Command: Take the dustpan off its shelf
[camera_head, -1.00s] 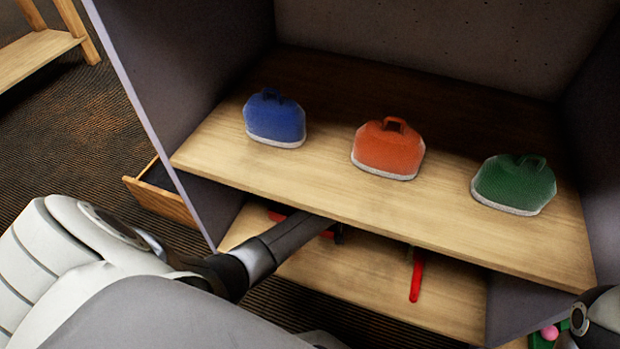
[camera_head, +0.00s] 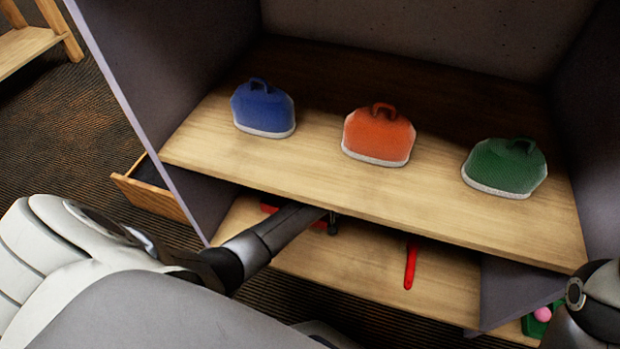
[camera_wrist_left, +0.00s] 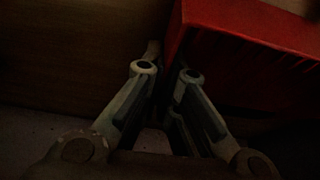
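A red thing (camera_head: 268,208), possibly the dustpan, lies on the lower shelf (camera_head: 360,275), mostly hidden by the upper board and my left arm. In the left wrist view a red body (camera_wrist_left: 250,45) fills the top right, its lower left edge close to my fingertips. My left gripper (camera_wrist_left: 168,70) has its two fingers close together there. The dark picture does not show whether they hold that edge. In the head view the left gripper is mostly hidden under the upper board. My right gripper is out of view; only part of my right arm shows at the right edge.
The upper shelf board (camera_head: 330,195) carries a blue bag-like object (camera_head: 262,108), an orange one (camera_head: 378,135) and a green one (camera_head: 504,167). A slim red handle (camera_head: 410,265) stands out on the lower shelf. A drawer (camera_head: 150,195) juts out at left.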

